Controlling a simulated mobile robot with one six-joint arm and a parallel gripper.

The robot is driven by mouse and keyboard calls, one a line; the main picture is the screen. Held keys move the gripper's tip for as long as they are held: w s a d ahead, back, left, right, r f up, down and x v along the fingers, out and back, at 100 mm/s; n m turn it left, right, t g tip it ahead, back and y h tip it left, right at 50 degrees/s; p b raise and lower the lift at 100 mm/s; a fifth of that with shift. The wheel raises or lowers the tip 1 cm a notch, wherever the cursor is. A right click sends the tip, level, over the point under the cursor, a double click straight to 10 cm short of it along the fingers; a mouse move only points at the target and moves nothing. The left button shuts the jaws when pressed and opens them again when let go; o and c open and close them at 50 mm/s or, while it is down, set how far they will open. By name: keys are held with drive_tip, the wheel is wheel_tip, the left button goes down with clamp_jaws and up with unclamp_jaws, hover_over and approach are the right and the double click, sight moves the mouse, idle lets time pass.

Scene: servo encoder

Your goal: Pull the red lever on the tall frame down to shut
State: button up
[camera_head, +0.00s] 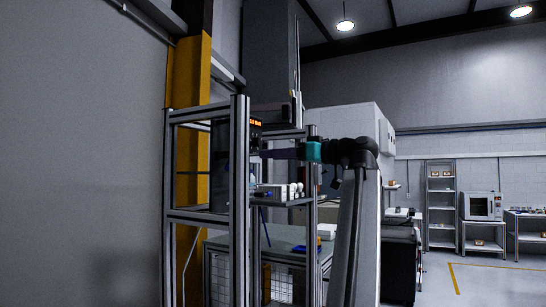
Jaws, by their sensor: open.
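The tall frame (239,190) of grey metal profiles stands left of centre. A dark unit with a small lit orange display (256,122) is mounted in its upper part. I cannot make out the red lever; it is hidden or too small to tell. My arm rises at the right of the frame and bends left at a teal wrist band. My gripper (272,154) points left at the frame's upper part, just under the display's height. It is open and looks empty. Its fingertips are small and dark, and whether they touch anything cannot be told.
A shelf (285,202) with several small white items lies below my gripper. A grey-green table (285,241) with mesh sides stands behind the frame. A yellow column (187,85) rises behind it at the left. Open floor (490,285) lies to the right.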

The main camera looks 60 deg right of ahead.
drive_tip(key=s+b, duration=0.1)
drive_tip(key=s, duration=0.7)
idle(0.5)
drive_tip(key=shift+w, duration=0.1)
idle(0.4)
